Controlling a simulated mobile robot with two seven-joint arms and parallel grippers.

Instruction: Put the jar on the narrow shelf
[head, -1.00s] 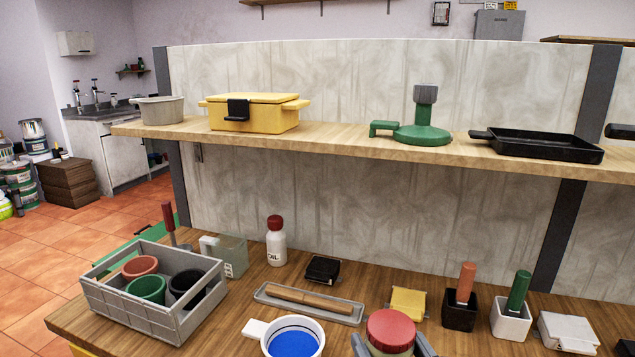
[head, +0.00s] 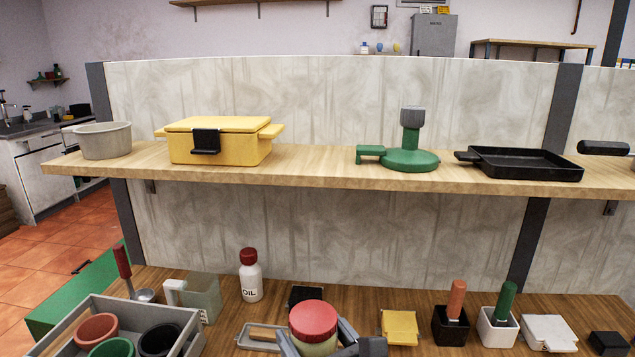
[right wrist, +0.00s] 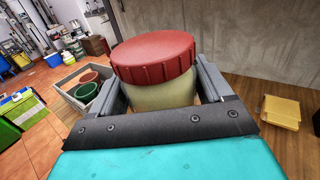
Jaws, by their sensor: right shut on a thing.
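The jar (head: 314,328) has a red lid and a pale yellowish body. My right gripper (head: 318,344) is shut on it at the bottom middle of the head view, in front of the worktop. In the right wrist view the jar (right wrist: 158,72) stands upright between the two fingers of my right gripper (right wrist: 165,98), its lid above them. The narrow shelf (head: 320,172) is a light wooden board running across the wall panel, above and behind the jar. My left gripper is not in view.
The shelf holds a grey pot (head: 104,141), a yellow box (head: 218,141), a green press (head: 407,153) and a black pan (head: 527,163). Bare shelf shows between the yellow box and the green press. An oil bottle (head: 250,277) and a grey crate (head: 188,330) are on the worktop.

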